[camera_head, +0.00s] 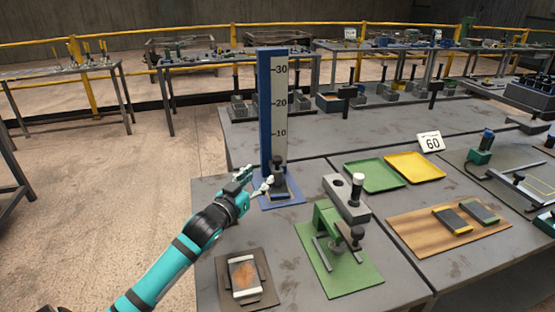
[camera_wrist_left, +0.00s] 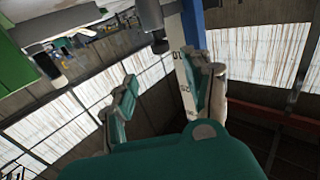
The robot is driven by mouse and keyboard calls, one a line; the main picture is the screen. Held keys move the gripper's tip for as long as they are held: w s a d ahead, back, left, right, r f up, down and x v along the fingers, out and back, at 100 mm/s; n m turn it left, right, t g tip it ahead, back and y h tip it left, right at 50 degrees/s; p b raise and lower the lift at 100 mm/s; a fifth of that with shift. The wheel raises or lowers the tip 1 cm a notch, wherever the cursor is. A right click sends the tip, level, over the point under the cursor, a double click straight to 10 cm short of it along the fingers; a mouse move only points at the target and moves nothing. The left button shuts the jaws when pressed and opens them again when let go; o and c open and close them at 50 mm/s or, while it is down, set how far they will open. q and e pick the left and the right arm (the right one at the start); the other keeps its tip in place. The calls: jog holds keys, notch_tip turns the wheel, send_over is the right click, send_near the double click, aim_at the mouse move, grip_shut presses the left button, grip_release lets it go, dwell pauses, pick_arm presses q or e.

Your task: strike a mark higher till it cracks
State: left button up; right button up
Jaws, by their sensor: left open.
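A tall blue column (camera_head: 264,100) with a pale scale (camera_head: 280,95) marked 10, 20 and 30 stands on a blue base plate (camera_head: 293,201). A dark weight with a knob (camera_head: 278,180) sits low at the scale's foot. My left gripper (camera_head: 257,181) is open, just left of the weight, with its fingers towards it; I cannot tell if they touch. In the left wrist view my open fingers (camera_wrist_left: 160,95) have a wide gap, and the scale (camera_wrist_left: 177,45) shows behind the right finger. No crack can be made out. My right gripper is not in view.
A green press (camera_head: 330,225) on a green plate stands right of the column. A dark tray with a rusty plate (camera_head: 245,276) lies in front. Green (camera_head: 375,177) and yellow (camera_head: 416,168) trays, a "60" sign (camera_head: 431,142) and a wooden board (camera_head: 420,232) are farther right.

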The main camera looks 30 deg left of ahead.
aim_at(275, 163)
pick_arm(q)
jog(key=w, duration=0.7)
jog(key=w+a, duration=0.1)
jog(key=w, duration=0.3)
jog(key=shift+w+f, duration=0.1)
jog(key=shift+w, duration=0.25)
jog(key=c, duration=0.9)
jog(key=shift+f, duration=0.1)
grip_shut()
